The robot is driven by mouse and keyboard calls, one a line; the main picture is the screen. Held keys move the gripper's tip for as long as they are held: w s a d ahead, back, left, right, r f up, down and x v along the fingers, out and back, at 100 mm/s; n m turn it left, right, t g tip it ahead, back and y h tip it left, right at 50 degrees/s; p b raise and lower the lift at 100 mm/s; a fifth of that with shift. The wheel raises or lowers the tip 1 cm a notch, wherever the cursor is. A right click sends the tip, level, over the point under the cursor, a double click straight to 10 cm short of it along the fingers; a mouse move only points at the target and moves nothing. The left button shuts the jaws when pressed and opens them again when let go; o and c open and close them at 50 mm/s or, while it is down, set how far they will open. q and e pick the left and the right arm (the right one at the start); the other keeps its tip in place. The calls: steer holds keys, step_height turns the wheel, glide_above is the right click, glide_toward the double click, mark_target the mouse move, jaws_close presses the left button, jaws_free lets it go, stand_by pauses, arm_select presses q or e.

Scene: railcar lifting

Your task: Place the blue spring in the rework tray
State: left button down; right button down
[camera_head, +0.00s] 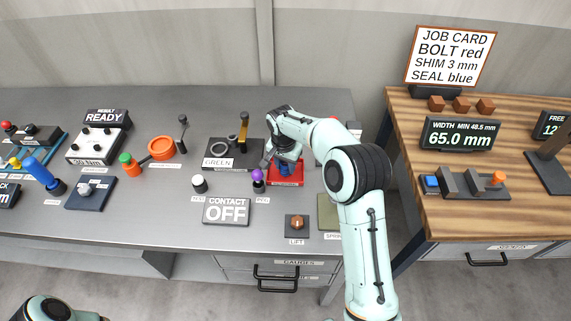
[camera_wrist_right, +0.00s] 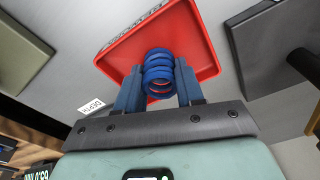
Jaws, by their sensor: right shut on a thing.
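The blue spring (camera_wrist_right: 158,68) is a coil between the two fingers of my right gripper (camera_wrist_right: 158,88), which is shut on it. The red tray (camera_wrist_right: 203,42) lies directly beyond the spring in the wrist view, with lettering on its rim that I cannot read. In the head view the red tray (camera_head: 294,181) is on the grey bench, with my right gripper (camera_head: 286,168) over it. I cannot tell whether the spring touches the tray floor. My left gripper is out of view; only part of my left arm shows at the bottom left.
The GREEN gauge stand (camera_head: 243,146) is just left of the tray. The CONTACT OFF display (camera_head: 226,211), a purple-topped knob (camera_head: 257,177) and the LIFT block (camera_head: 296,226) are nearer the front. An olive mat (camera_head: 328,211) lies at the bench's right end.

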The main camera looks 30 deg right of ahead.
mark_target(284, 166)
steer(key=shift+f, duration=0.2)
steer(key=c, duration=0.7)
jaws_free()
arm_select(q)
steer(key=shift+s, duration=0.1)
arm_select(e)
steer(key=shift+r, duration=0.1)
steer(key=shift+r, duration=0.1)
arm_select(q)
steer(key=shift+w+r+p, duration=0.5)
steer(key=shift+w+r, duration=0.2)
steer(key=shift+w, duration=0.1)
arm_select(e)
step_height(284, 166, up, 12)
steer(key=a, duration=0.1)
steer(key=shift+s, duration=0.35)
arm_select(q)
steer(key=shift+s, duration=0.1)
